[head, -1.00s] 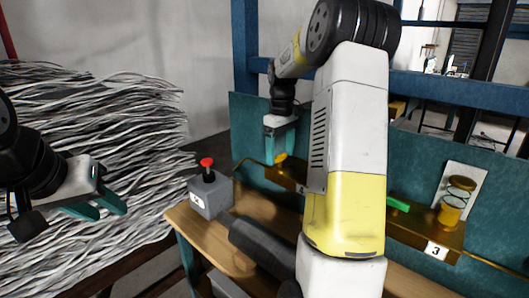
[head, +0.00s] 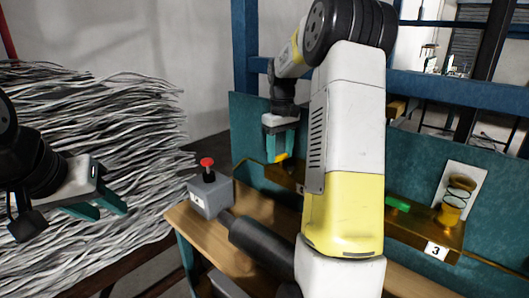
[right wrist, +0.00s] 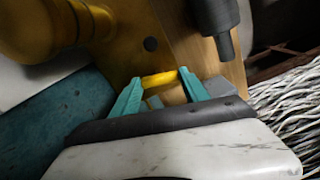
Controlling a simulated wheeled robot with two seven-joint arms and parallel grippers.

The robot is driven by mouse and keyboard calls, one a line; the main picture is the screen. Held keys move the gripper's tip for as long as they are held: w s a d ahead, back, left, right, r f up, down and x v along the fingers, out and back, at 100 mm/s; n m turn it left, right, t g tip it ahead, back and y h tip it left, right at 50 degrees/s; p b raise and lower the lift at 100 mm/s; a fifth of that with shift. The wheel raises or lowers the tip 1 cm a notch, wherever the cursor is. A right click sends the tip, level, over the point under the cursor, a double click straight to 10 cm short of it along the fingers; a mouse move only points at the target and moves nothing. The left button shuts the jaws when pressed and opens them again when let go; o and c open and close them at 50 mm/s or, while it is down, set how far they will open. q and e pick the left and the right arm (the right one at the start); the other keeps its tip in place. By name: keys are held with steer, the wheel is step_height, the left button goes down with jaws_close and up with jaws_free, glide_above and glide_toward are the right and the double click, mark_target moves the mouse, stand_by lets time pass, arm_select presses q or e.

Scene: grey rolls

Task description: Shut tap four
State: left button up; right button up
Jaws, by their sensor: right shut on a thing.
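My right gripper (head: 281,146) is shut on a yellow tap handle (right wrist: 160,79), low at the back panel. In the right wrist view its two teal fingers (right wrist: 163,90) stand on either side of the handle. The handle also shows between the fingertips in the head view (head: 281,157). The tap's number is not readable, and my right arm hides much of the brass pipe (head: 428,232). My left gripper (head: 104,208) is open and empty at the left, in front of the wire bundles.
A grey box with a red button (head: 207,162) stands on the wooden bench (head: 205,240). A brass fitting (head: 455,200) with a coil stands at the right, near a plate marked 3 (head: 436,251). Grey wire bundles (head: 100,120) fill the left.

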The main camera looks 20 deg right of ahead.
steer(key=m, duration=1)
steer(key=shift+m, duration=2.4)
steer(key=o, duration=1.4)
